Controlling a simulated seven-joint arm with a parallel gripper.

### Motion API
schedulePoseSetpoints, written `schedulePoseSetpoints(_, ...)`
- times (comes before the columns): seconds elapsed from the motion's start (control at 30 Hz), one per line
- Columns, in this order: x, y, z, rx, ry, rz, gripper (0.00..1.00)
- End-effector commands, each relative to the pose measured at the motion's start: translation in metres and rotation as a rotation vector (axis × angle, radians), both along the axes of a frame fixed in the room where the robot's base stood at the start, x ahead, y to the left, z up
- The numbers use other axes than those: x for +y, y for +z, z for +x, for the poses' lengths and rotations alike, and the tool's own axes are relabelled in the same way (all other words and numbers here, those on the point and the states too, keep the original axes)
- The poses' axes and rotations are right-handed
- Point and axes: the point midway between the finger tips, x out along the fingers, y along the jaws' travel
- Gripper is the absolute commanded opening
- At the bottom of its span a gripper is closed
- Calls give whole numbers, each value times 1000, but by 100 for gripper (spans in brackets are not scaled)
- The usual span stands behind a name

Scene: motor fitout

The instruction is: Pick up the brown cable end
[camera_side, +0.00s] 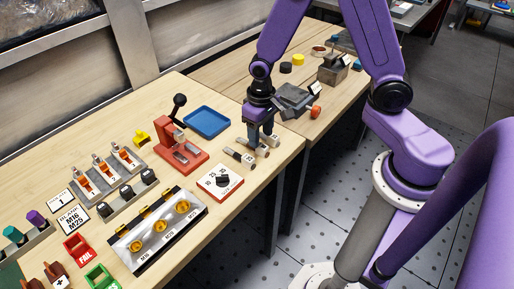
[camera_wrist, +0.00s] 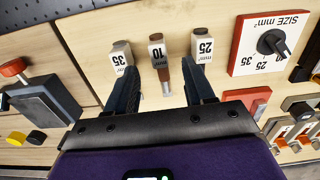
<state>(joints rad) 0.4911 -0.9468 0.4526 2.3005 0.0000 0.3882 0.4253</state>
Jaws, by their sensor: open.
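The brown cable end (camera_wrist: 161,70) lies in the middle of three cable ends in the wrist view, with a white tag reading 10 and a bare silver tip. My gripper (camera_wrist: 159,72) is open, its two dark fingers on either side of the brown cable end, apart from it. In the side view my gripper (camera_side: 261,138) points down over the cable ends, and its fingers partly hide them. I cannot tell its exact height above the bench.
A size selector with a black knob (camera_side: 221,181), a red lever press (camera_side: 181,150) and a blue tray (camera_side: 207,121) stand nearby.

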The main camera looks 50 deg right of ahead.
Motion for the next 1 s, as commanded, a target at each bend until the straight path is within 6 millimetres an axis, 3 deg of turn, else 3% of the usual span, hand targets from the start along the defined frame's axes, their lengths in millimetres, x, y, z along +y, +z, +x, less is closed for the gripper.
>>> schedulePoseSetpoints(0.33,-1,-39,-1,3,-1,-1,53)
schedulePoseSetpoints(0.7,-1,-44,-1,0,0,0,53)
schedulePoseSetpoints(0.87,-1,-43,-1,0,0,0,1)
schedulePoseSetpoints(1.0,-1,-43,-1,0,0,0,0)
